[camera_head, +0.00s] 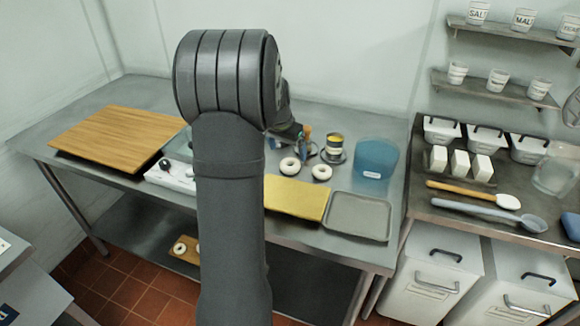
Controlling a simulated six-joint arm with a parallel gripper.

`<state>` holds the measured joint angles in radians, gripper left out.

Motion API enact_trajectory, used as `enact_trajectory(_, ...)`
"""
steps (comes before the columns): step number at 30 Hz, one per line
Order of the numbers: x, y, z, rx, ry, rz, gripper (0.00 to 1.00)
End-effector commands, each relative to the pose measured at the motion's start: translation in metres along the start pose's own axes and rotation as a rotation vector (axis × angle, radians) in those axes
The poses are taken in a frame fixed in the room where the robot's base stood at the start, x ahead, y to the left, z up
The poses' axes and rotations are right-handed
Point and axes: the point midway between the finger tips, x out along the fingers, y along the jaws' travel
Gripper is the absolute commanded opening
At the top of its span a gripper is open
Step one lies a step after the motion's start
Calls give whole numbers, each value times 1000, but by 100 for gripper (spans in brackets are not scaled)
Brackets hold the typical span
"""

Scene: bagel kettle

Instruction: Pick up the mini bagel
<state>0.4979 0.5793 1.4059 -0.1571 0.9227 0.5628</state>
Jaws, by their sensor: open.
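My gripper (289,130) shows only in part beyond my large dark arm, above and behind the bagels. It is open. Its fingertips are small and hard to make out, and I see no bagel held in it.
A yellow board (297,198) and a grey tray (357,217) lie in front of the bagels. A wooden board (120,138) lies far left. My arm hides the table's middle.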

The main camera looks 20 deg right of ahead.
Motion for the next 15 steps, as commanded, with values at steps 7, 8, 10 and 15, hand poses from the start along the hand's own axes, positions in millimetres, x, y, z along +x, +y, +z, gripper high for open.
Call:
enact_trajectory(7,19,0,0,1,1,0,88)
enact_trajectory(8,20,0,0,1,1,0,88)
enact_trajectory(10,26,-1,0,1,0,0,88)
enact_trajectory(15,50,-3,0,1,-2,0,88)
